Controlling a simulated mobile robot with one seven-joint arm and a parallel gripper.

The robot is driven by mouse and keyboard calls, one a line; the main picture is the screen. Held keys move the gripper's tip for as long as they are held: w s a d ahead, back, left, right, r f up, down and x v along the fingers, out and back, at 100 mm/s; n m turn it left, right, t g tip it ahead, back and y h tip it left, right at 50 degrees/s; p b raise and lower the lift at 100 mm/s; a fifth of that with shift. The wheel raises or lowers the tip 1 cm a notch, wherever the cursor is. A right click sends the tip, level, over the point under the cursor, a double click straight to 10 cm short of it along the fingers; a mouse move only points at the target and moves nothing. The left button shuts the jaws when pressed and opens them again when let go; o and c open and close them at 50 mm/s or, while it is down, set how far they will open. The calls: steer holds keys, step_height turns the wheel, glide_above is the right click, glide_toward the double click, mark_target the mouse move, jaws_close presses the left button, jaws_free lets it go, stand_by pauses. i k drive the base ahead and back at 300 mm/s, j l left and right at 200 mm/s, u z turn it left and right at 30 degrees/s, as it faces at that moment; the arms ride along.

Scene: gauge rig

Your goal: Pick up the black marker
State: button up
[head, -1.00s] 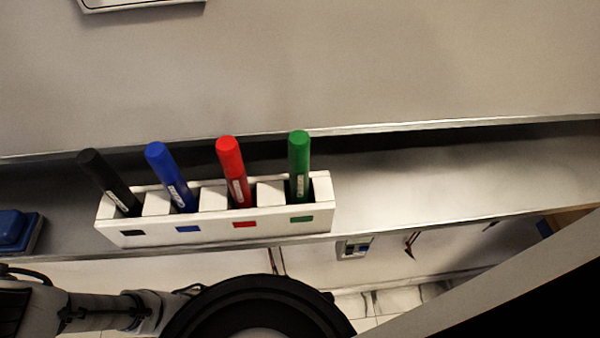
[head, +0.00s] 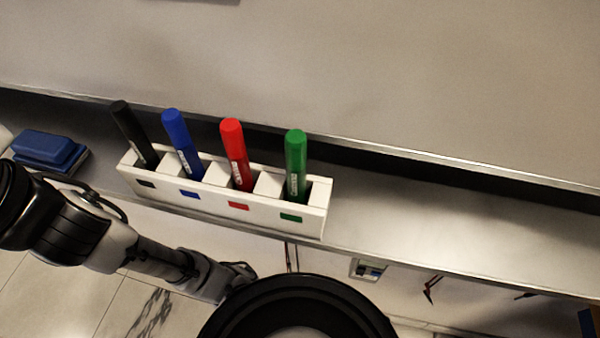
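The black marker (head: 133,135) stands tilted in the leftmost slot of a white holder (head: 265,210), with its top leaning left. The holder sits on a grey metal ledge (head: 400,215) below a pale board. A small black label marks the slot under the marker. The marker's lower end is hidden inside the slot. My arm shows at the lower left, below the ledge and apart from the marker. I cannot make out the fingers of my gripper in this view.
A blue marker (head: 182,143), a red marker (head: 236,153) and a green marker (head: 295,164) stand in the other slots, close beside one another. A blue block-like eraser (head: 48,150) lies on the ledge to the left. The ledge right of the holder is clear.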

mark_target(121, 111)
steer(key=u, duration=1.15)
steer(key=k+l+u, duration=0.1)
steer(key=u, duration=0.25)
steer(key=k+l+u, duration=0.15)
steer(key=u, duration=0.15)
steer(key=k+l+u, duration=0.1)
steer(key=u, duration=0.25)
steer(key=k+l+u, duration=0.2)
steer(key=l, duration=0.1)
steer(key=i, duration=0.05)
